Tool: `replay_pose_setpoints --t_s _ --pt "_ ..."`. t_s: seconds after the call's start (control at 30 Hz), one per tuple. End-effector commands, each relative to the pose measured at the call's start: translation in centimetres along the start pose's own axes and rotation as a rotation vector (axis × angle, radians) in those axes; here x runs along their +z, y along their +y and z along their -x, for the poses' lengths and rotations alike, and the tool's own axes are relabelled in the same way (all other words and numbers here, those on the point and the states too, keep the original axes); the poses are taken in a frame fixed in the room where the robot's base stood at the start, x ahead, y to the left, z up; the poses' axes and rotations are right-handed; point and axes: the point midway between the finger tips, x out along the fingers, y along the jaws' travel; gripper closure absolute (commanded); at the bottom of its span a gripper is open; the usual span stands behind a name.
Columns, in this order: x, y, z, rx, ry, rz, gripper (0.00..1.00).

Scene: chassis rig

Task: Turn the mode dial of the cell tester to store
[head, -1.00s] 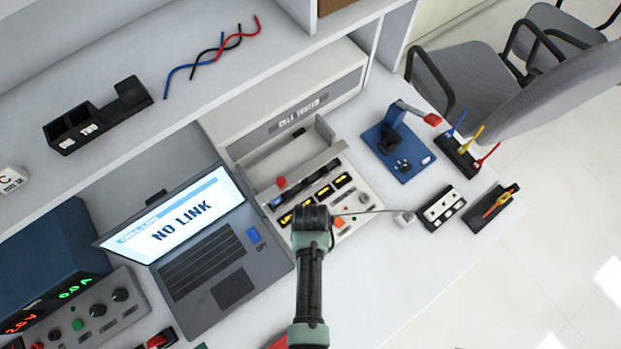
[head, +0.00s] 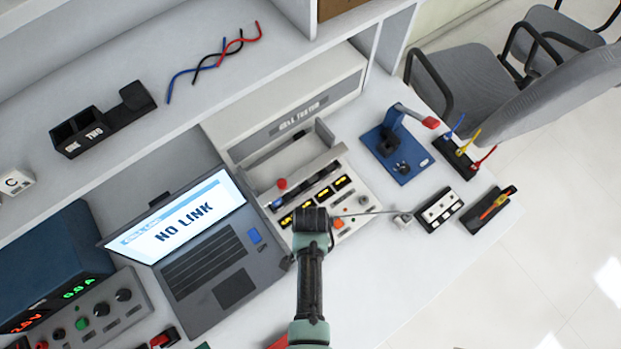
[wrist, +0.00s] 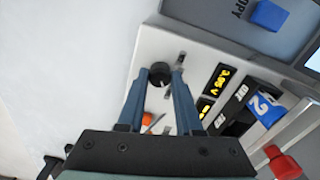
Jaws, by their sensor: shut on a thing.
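The cell tester (head: 268,143) is a pale unit at the middle of the desk, with yellow displays and a red knob (head: 282,184) on its panel. In the wrist view a round black dial (wrist: 160,72) sits on the tester's pale panel (wrist: 182,45). My gripper (wrist: 161,76) is shut on this dial, one blue finger on each side of it. An orange button (wrist: 147,118) lies between the fingers, nearer the palm. In the head view my gripper hides the dial. I cannot read the dial's mode labels.
A laptop (head: 205,262) reading "NO LINK" stands left of the tester. A blue press (head: 398,150) and a black-and-white block (head: 438,210) stand to the right. A thin probe rod (head: 365,212) lies across the panel's right. The desk front (head: 390,275) is clear.

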Motion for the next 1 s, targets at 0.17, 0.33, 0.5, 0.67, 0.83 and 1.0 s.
replay_pose_setpoints --t_s 0.17,0.33,0.5,0.67,0.83,1.0 --pt "-0.06 -0.04 0.03 -0.001 0.001 -0.013 1.0" --pt "-0.06 -0.04 0.02 -0.001 0.001 -0.013 1.0" --pt "-0.06 -0.03 0.03 -0.001 0.001 -0.013 0.57" --pt "-0.05 -0.02 0.02 -0.001 0.001 -0.012 0.36" --pt "-0.03 -0.01 0.01 -0.001 0.001 -0.011 0.36" --pt "-0.03 -0.02 0.42 -0.001 0.001 -0.011 0.36"
